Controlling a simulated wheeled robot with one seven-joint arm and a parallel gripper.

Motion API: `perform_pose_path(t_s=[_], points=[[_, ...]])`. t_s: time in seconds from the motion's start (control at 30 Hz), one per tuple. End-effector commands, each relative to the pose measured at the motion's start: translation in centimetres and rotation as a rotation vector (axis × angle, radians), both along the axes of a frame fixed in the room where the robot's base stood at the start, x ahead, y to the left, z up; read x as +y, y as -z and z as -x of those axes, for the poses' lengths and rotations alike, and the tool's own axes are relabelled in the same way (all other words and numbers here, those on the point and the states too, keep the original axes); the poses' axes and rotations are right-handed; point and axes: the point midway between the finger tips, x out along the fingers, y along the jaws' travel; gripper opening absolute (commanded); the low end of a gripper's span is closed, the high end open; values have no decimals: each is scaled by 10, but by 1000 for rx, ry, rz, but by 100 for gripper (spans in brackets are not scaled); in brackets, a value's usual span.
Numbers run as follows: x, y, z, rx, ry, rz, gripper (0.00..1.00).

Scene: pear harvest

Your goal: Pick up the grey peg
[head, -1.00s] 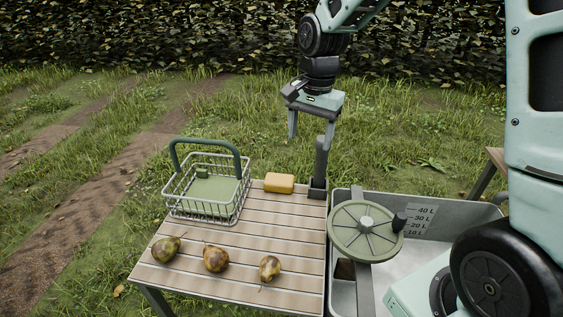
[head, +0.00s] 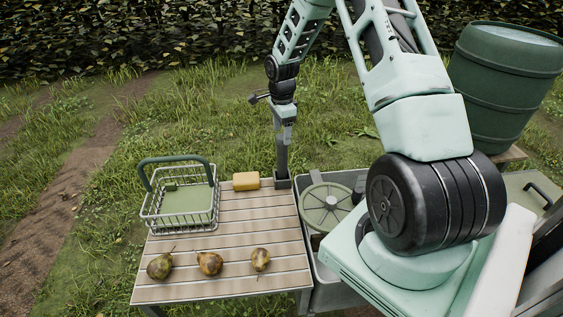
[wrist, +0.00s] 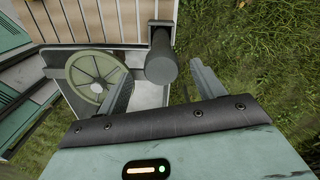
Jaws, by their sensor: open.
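The grey peg (head: 282,165) stands upright in a dark square base at the far right corner of the slatted table (head: 262,232). In the wrist view the round end of the peg (wrist: 161,68) faces the camera, between the fingers and apart from both. My gripper (head: 284,138) is open, pointing down at the peg's upper part in the head view. In the wrist view the two fingers of my gripper (wrist: 160,73) are spread either side of the peg. The head view does not show clearly how far down the peg they reach.
A wire basket (head: 150,222) with a green handle, a yellow block (head: 246,181) and three pears (head: 209,263) are on the table. A metal basin (head: 330,284) with a green spoked wheel (head: 327,206) adjoins its right side. A green barrel (head: 505,85) stands back right.

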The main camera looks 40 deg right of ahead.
Motion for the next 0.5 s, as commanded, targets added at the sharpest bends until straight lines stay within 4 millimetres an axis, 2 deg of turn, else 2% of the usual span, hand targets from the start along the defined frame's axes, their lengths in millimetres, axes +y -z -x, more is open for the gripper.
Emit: perform_pose_path(t_s=[0.1,0.37,0.5], points=[[0,14,0,2,-1,-1,68],[0,28,0,1,-1,0,68],[-1,42,0,2,0,-2,68]])
